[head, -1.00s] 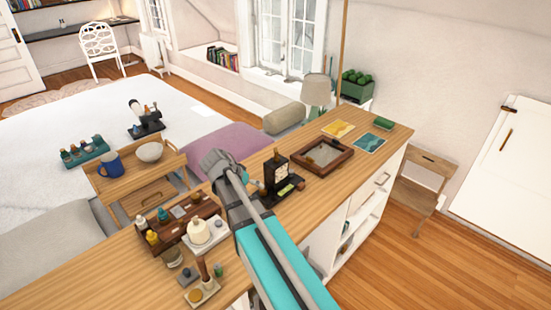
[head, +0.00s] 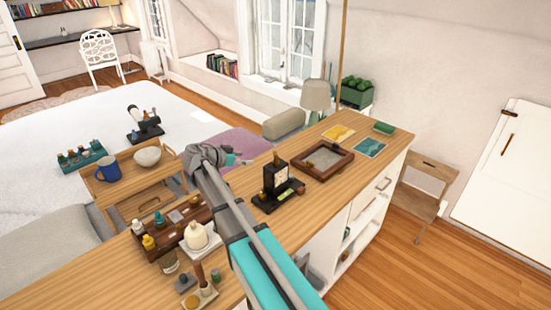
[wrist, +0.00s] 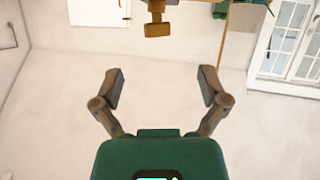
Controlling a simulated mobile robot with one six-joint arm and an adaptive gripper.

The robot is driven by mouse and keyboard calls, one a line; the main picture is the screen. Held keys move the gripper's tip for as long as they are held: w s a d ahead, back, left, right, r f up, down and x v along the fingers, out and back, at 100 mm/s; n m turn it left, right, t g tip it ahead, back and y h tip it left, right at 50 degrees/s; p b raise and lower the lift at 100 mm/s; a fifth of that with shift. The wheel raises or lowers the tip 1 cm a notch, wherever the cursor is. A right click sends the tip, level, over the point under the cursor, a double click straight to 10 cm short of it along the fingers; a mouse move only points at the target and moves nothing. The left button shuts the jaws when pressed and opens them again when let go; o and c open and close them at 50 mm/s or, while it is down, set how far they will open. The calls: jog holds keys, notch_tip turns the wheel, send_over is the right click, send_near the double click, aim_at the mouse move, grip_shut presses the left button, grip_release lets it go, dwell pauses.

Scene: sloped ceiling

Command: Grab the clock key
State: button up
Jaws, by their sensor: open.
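A small dark clock (head: 275,175) with a pale face stands on a black base on the wooden counter (head: 330,195), in the middle of the head view. A small yellow-green piece lies on the base beside it. I cannot make out a clock key for certain at this size. My gripper (wrist: 160,87) is open and empty in the wrist view, its two fingers spread against bare wall. In the head view its end is above and left of the clock, partly hidden behind my wrist. No clock or key shows in the wrist view.
A wooden-framed tray (head: 322,159) lies right of the clock. A brown rack with bottles (head: 172,226) and a cream jug (head: 200,237) stand left of it.

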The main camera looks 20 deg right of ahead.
aim_at(275, 157)
jog(key=shift+b+x, duration=1.6)
jog(key=shift+x, duration=2.7)
jog(key=shift+w+d, duration=0.1)
jog(key=shift+b+x, duration=0.9)
jog(key=shift+x, duration=1.55)
jog(key=shift+r, duration=0.1)
jog(key=c, duration=1.1)
jog(key=shift+r, duration=0.2)
